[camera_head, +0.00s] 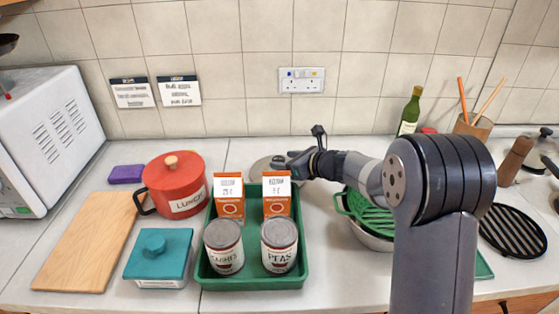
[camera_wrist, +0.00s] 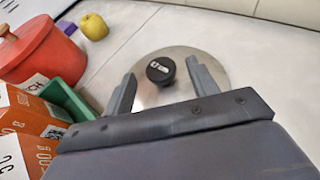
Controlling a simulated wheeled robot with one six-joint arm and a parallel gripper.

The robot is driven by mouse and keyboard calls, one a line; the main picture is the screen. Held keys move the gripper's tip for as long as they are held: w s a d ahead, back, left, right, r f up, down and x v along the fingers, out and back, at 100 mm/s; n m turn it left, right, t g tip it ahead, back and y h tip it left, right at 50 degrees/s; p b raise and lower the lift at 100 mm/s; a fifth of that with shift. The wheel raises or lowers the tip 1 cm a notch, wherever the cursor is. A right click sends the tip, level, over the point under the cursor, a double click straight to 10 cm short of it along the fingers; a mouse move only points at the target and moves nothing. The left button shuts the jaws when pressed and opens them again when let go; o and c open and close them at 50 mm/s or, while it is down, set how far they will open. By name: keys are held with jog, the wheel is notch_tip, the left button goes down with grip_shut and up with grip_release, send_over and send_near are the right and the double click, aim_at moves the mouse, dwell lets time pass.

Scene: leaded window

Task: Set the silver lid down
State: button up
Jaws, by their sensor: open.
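The silver lid (camera_wrist: 208,60) is a round metal disc with a black knob (camera_wrist: 160,70). It lies flat on the counter behind the green tray, knob up. In the head view the lid (camera_head: 260,168) is partly hidden by my gripper and an orange carton. My gripper (camera_wrist: 161,78) is open, its fingers on either side of the knob with gaps between. In the head view my gripper (camera_head: 287,164) reaches in from the right, low over the lid.
A green tray (camera_head: 250,283) with two cans and two orange cartons stands in front of the lid. A red pot (camera_head: 172,180) is to the left, with a yellow apple (camera_wrist: 94,27) behind it. A colander (camera_head: 368,214) is at the right. The counter behind the lid is clear.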

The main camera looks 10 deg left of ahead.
jog(key=v, duration=0.8)
jog(key=shift+d+r, duration=0.15)
jog(key=shift+d, duration=0.1)
jog(key=shift+s, duration=0.15)
